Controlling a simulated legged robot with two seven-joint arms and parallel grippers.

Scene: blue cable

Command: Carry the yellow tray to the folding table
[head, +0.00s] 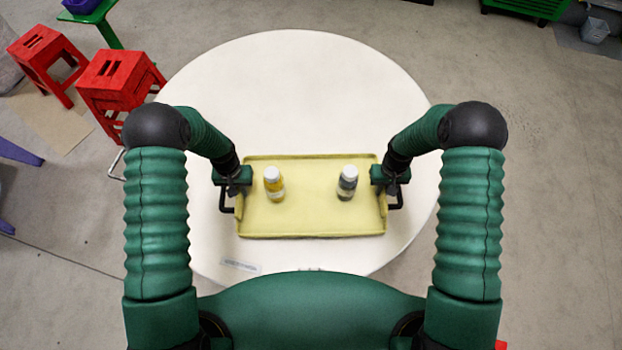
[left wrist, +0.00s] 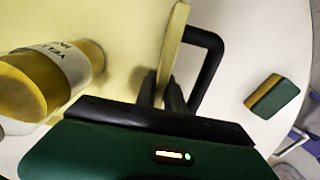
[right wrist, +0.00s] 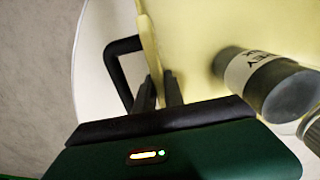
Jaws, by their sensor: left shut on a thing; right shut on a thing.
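The yellow tray (head: 310,222) is level over the round white table (head: 290,80); I cannot tell whether it touches the top. It carries a yellow bottle (head: 273,184) and a grey bottle (head: 347,183), both upright with white caps. My left gripper (head: 233,180) is shut on the tray's left end wall, beside a black handle (left wrist: 210,62). My right gripper (head: 390,180) is shut on the right end wall, beside the other black handle (right wrist: 113,65). In the wrist views the fingers pinch the thin wall. I cannot tell which table is the folding one.
Two red stools (head: 118,80) (head: 45,58) stand at the upper left, near a green table (head: 98,14) with a purple container (head: 80,5). A green rack (head: 525,8) is at the far upper right. A green and tan block (left wrist: 272,96) shows in the left wrist view. Right-hand floor is clear.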

